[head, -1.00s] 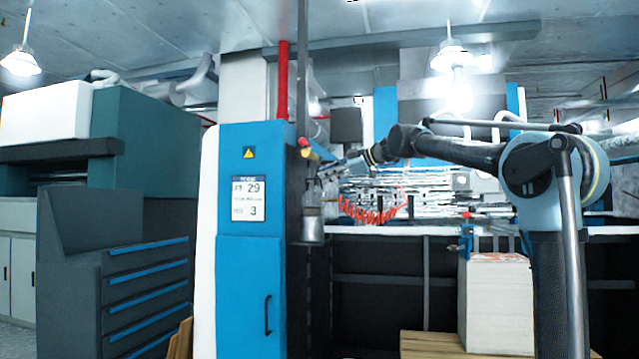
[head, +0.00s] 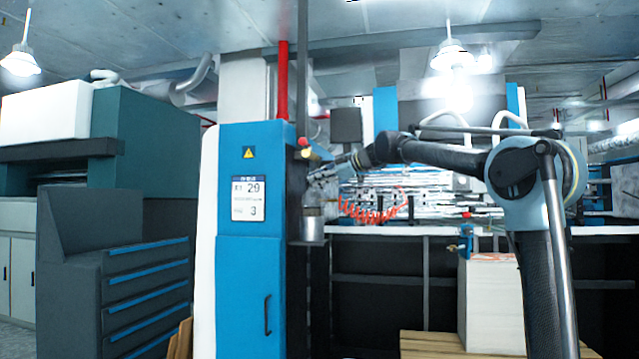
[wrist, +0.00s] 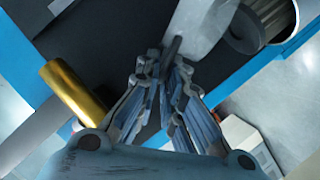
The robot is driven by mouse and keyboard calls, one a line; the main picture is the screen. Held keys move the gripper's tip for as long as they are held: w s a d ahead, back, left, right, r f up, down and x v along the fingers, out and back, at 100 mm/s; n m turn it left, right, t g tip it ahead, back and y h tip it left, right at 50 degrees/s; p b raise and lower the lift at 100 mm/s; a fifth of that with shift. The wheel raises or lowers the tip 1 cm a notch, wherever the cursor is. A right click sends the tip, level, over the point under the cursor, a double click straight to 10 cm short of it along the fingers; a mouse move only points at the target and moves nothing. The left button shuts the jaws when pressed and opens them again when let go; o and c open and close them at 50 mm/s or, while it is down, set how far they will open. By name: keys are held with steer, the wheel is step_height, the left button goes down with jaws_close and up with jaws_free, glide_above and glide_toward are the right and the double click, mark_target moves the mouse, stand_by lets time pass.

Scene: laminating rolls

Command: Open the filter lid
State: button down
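A grey metal filter cup (head: 312,229) hangs on the dark side of the blue cabinet, and a round metal cylinder, likely the same cup, shows at the top right of the wrist view (wrist: 266,20). I cannot make out its lid clearly. My gripper (head: 316,181) is beside the cabinet, just above the cup and below a small brass part. In the wrist view my gripper (wrist: 168,68) has its fingertips close together, with a dark narrow bar (wrist: 173,48) at or just beyond them. I cannot tell whether the fingers touch it.
A brass cylinder (wrist: 75,92) lies close to the left of my fingers. The blue cabinet (head: 250,290) stands left of my gripper. A red coiled hose (head: 370,211) and a machine bench are behind. A white stack (head: 491,305) stands on a pallet at the right.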

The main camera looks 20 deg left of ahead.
mark_target(321, 196)
steer(key=shift+w, duration=0.1)
steer(key=shift+w+a+r+m+g, duration=0.15)
steer(key=shift+w+m+g, duration=0.1)
steer(key=shift+w, duration=0.3)
steer(key=shift+w+d+r+m+g, duration=0.15)
steer(key=shift+w+m, duration=0.1)
steer(key=shift+w, duration=0.25)
steer(key=shift+w+a+r+m+g, duration=0.15)
steer(key=shift+w+m+g, duration=0.5)
steer(key=shift+w, duration=1.5)
steer(key=c, duration=2)
jaws_free()
steer(key=shift+c, duration=0.2)
